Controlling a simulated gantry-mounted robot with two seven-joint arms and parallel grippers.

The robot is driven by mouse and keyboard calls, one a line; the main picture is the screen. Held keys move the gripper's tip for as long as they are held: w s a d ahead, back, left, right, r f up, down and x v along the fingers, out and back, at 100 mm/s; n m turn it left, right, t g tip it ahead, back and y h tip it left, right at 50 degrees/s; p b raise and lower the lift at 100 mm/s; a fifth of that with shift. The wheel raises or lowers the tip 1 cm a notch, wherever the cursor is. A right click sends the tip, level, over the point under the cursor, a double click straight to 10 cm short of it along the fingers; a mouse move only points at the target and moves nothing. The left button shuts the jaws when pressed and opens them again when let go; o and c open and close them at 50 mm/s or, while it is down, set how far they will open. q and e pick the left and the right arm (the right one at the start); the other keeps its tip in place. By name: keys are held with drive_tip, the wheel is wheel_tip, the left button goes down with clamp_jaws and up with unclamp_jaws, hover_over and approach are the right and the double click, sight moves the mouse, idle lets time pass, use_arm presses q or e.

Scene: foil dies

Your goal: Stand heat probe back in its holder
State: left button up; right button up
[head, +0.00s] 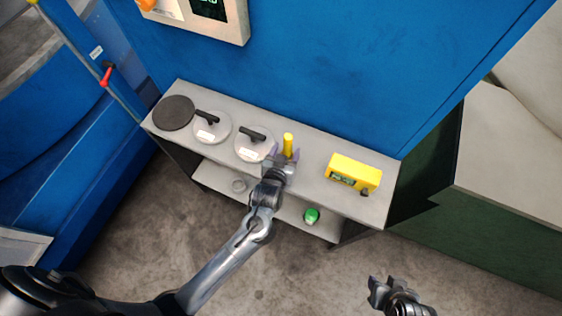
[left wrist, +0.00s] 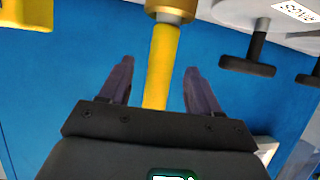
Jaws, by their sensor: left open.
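The heat probe shows as a yellow handle (head: 288,143) standing upright on the grey bench, and it also shows in the left wrist view (left wrist: 160,65). In the left wrist view, its far end meets a brass-coloured collar (left wrist: 171,9), which looks like the holder; how deep the probe sits is hidden. My left gripper (head: 286,155) is open, with its purple fingers on either side of the yellow handle and gaps showing on both sides. My right gripper (head: 381,287) is at the bottom of the head view, away from the bench; its jaw opening is unclear.
Left of the probe on the bench (head: 314,179) are two pale discs with black handles (head: 212,127) (head: 254,142) and a dark round plate (head: 174,113). A yellow meter box (head: 354,172) stands to the right. A green item (head: 312,215) is on the lower shelf. A blue wall (head: 300,70) rises behind.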

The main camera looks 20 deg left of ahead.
use_arm(q)
drive_tip(key=v, duration=0.6)
drive_tip(key=shift+s, duration=0.2)
